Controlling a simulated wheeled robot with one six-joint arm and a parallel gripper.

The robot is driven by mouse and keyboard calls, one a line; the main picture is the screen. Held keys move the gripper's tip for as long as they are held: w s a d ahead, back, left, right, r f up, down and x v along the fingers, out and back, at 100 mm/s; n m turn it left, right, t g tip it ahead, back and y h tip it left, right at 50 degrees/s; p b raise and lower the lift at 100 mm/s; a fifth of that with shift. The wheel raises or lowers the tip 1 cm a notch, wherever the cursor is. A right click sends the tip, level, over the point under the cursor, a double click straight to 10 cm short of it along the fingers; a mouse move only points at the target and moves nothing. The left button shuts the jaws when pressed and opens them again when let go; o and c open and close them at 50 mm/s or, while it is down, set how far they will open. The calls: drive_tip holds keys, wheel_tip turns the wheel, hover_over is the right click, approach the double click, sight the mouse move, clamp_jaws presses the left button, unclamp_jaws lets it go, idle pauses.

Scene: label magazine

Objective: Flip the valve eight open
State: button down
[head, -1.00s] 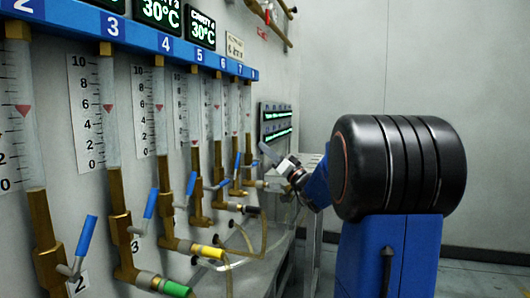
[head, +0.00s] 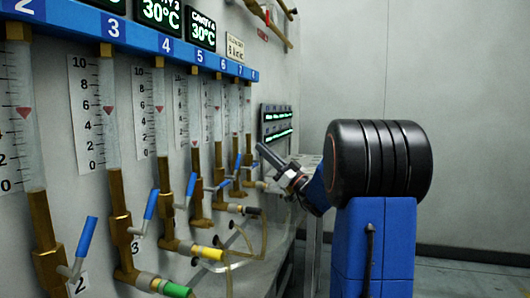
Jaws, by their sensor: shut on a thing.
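The row of valves hangs under the blue numbered rail (head: 140,36). Valve eight (head: 247,174) is the farthest one, at the right end below the small label 8. It is small in the head view, and its handle is hidden or too small to make out behind my gripper. My gripper (head: 264,152) is at valve eight, reaching in from the right. It is shut, seemingly on the valve eight handle, though the contact itself cannot be seen clearly. Whether the valve is open cannot be told.
Colored hose ends (head: 175,289) and looping hoses (head: 262,240) hang below.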

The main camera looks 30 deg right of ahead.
drive_tip(key=shift+f, duration=0.1)
drive_tip(key=c, duration=1.8)
unclamp_jaws()
drive_tip(key=v, duration=1.7)
drive_tip(key=shift+f, duration=0.2)
drive_tip(key=shift+s, duration=0.1)
